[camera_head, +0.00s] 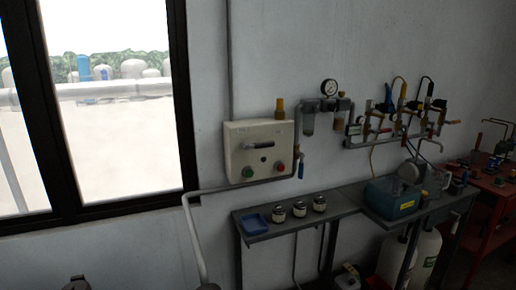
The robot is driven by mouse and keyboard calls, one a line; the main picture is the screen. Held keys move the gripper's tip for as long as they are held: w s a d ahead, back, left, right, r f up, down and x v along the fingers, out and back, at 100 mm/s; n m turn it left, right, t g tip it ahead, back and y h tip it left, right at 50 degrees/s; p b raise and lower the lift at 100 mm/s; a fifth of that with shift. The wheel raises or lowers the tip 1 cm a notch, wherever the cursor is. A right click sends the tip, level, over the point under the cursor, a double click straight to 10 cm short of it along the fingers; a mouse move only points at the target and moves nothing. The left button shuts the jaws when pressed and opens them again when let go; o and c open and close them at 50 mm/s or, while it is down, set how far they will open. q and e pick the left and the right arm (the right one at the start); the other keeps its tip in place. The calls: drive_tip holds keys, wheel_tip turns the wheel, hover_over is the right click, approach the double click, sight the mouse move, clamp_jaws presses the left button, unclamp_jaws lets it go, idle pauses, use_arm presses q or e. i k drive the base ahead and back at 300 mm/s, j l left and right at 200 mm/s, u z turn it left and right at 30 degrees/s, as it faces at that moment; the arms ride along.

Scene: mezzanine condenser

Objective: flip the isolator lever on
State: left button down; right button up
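A cream box (239,165) is fixed to the grey wall near the middle of the head view. A dark lever (258,145) lies roughly level across its front; I take it for the isolator lever. Below it on the box are a green button (248,172) and a red button (280,167). An amber fitting (280,108) stands at the box's top right. Neither gripper can be made out, and nothing touches the lever.
A narrow grey bench (285,228) below the box holds a blue tray (254,223) and several small jars. A teal case (391,199) stands further right. A gauge (329,87) and pipework (392,137) cover the wall right of the box. A window is at left.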

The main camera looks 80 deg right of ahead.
sight(266, 144)
drive_tip(key=z, duration=2.95)
drive_tip(key=i+l+z, duration=0.15)
drive_tip(key=i, duration=0.25)
drive_tip(key=i+l+z, duration=0.1)
drive_tip(key=i+l, duration=0.15)
drive_tip(key=i, duration=0.15)
